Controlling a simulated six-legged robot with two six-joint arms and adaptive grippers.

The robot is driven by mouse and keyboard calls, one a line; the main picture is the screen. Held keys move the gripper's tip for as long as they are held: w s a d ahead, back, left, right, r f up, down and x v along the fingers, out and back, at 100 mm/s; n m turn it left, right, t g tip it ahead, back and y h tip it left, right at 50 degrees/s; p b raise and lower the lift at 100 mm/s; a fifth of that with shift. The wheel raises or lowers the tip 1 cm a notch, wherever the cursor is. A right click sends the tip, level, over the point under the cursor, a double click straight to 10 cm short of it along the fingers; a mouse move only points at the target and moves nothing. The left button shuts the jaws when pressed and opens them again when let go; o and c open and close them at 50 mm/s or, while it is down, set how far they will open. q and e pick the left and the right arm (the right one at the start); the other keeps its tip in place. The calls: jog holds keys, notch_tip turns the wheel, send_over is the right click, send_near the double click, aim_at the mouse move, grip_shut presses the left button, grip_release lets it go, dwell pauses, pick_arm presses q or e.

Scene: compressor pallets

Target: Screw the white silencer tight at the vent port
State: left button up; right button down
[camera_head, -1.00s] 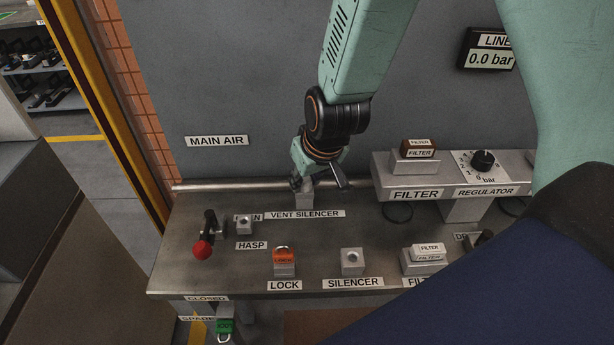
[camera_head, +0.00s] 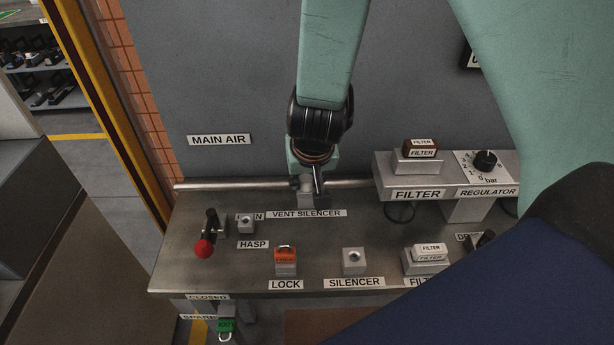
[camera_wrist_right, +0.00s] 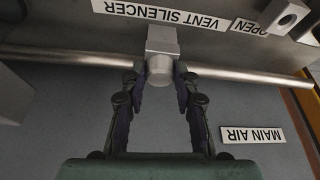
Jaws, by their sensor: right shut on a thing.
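My right gripper (camera_head: 307,184) is at the vent port, behind the VENT SILENCER label (camera_head: 306,213). In the right wrist view its two fingers (camera_wrist_right: 160,85) are shut on the sides of the white silencer (camera_wrist_right: 159,71), a short pale cylinder. The silencer sits against the grey metal vent port block (camera_wrist_right: 163,41), in line with it. Its thread is hidden. In the head view the gripper hides most of the silencer. The SILENCER holder (camera_head: 353,261) on the bench shows an empty round hole. My left gripper is not in view.
A metal pipe (camera_head: 235,186) runs along the bench's back edge, through the vent block. A red-knobbed valve lever (camera_head: 204,248) and an orange lock (camera_head: 286,253) stand to the front left. The filter and regulator ledge (camera_head: 436,175) is to the right.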

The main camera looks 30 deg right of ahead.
jog(key=c, duration=0.9)
grip_release()
jog(key=shift+c, duration=0.2)
jog(key=shift+n, duration=0.5)
jog(key=shift+d+n+y, duration=0.2)
jog(key=shift+n+y, duration=0.5)
jog(key=shift+n, duration=0.7)
jog(key=shift+d+n+y, duration=0.1)
jog(key=shift+n+y, duration=0.6)
jog(key=shift+n, duration=1)
